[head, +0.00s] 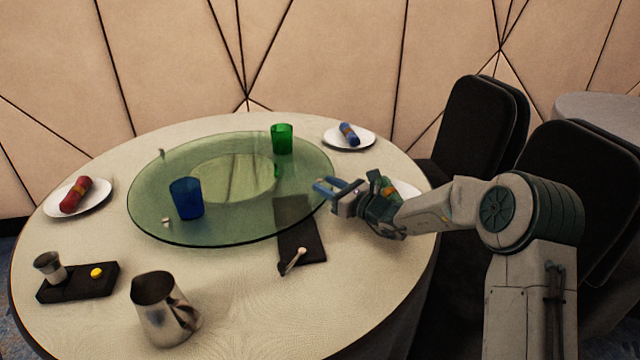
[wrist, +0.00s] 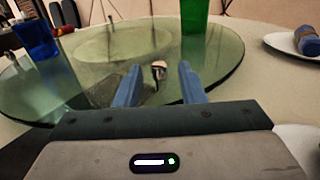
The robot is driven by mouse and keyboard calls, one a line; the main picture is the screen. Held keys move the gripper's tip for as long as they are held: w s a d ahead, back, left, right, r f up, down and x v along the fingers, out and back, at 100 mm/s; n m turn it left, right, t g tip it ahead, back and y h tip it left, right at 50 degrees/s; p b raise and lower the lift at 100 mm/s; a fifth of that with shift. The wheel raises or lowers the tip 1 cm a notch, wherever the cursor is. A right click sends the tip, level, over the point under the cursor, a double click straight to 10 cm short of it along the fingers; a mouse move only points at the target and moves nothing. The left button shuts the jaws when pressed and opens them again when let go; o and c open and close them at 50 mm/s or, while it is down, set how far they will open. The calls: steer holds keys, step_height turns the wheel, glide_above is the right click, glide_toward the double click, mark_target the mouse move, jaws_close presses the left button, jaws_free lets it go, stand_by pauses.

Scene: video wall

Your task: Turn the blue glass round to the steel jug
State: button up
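The blue glass (head: 186,200) stands upright on the green glass turntable (head: 235,232), on its left front part. It also shows at the left of the wrist view (wrist: 36,38). The steel jug (head: 163,312) stands on the table, outside the turntable, in front of the blue glass and slightly left. My gripper (head: 323,188) is at the turntable's right edge, far from the blue glass. In the wrist view its two blue fingers (wrist: 160,84) are apart. A small pale knob (wrist: 158,70) on the turntable shows between them, with clearance visible on both sides.
A green glass (head: 282,139) stands at the turntable's back. Another small knob (head: 167,222) is near the blue glass. Plates with a red roll (head: 75,194) and a blue roll (head: 348,133), a black tray (head: 75,285) and a dark mat (head: 313,249) surround it. Chairs stand right.

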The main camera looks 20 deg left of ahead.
mark_target(322, 183)
steer(key=shift+x, duration=1.55)
